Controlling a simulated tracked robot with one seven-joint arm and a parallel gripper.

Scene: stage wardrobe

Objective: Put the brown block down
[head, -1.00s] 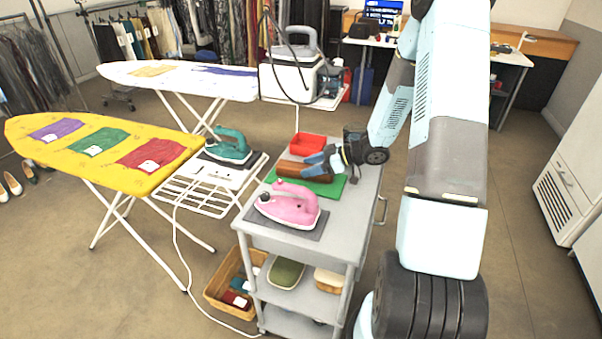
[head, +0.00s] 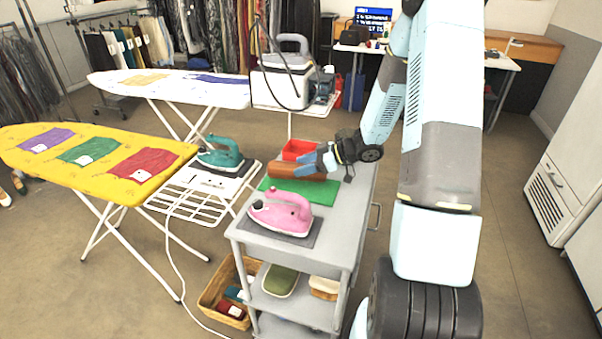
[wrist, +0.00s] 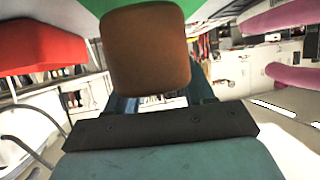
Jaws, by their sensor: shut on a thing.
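The brown block (head: 288,167) is a rounded brown bar at the far part of the green mat (head: 308,192) on the grey trolley. My gripper (head: 318,164) is shut on the brown block, with its blue fingers coming in from the right. In the wrist view the brown block (wrist: 146,50) sits between the fingers, partly hiding them, with the green mat beyond it. The block appears raised a little over the mat; I cannot tell the exact gap.
A pink iron (head: 281,213) rests on a dark pad at the trolley's near end. A teal iron (head: 219,154) sits on the ironing board's rack to the left. The mat's near part is bare.

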